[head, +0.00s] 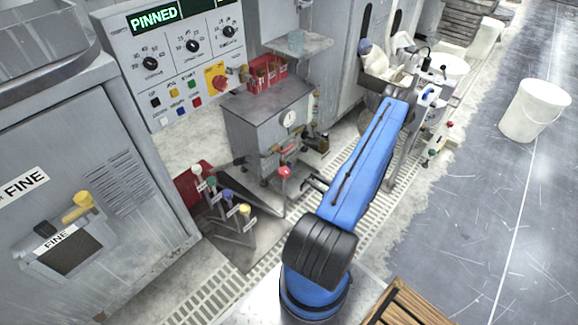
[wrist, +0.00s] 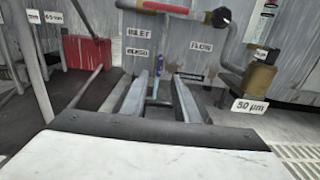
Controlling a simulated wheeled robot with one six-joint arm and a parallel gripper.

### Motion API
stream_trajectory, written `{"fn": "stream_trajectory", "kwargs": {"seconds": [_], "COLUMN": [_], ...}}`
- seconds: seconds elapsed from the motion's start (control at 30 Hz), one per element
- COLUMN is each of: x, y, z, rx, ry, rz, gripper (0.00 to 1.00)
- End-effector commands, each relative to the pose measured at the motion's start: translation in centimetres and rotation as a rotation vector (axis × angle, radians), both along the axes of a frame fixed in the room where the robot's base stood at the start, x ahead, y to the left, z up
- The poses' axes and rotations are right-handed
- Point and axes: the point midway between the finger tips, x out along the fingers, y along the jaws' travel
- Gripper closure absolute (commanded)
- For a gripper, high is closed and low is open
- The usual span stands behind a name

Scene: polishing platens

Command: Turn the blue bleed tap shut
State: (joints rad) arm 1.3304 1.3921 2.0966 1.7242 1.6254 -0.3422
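The blue bleed tap (wrist: 155,88) shows in the wrist view as a small, thin blue piece below a vertical pipe, near a label that seems to read BLEED (wrist: 138,53). My gripper (wrist: 161,80) is open, with one finger on each side of the tap in the picture. The tap appears between or just beyond the fingertips; I cannot tell the depth or any contact. In the head view my gripper (head: 310,183) is low, right of a red knob (head: 285,172) in front of the grey cabinet. I cannot make out the tap there.
Levers with coloured knobs (head: 228,195) stand left of my gripper. A red pipe (wrist: 165,8) crosses above the fingers in the wrist view. A brass filter (wrist: 258,78) tagged 50 µm is at the right. A white bucket (head: 535,110) stands on the open floor.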

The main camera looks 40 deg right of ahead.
Motion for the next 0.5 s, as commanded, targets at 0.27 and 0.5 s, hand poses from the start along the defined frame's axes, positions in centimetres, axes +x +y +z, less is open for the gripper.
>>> {"fn": "stream_trajectory", "kwargs": {"seconds": [0.27,0.5], "x": [3.9,7.2], "y": [0.4,0.7], "z": [0.0,0.0], "rx": [-0.002,-0.002], "ry": [-0.001,0.000], "rz": [0.004,0.004], "gripper": [0.72,0.72]}}
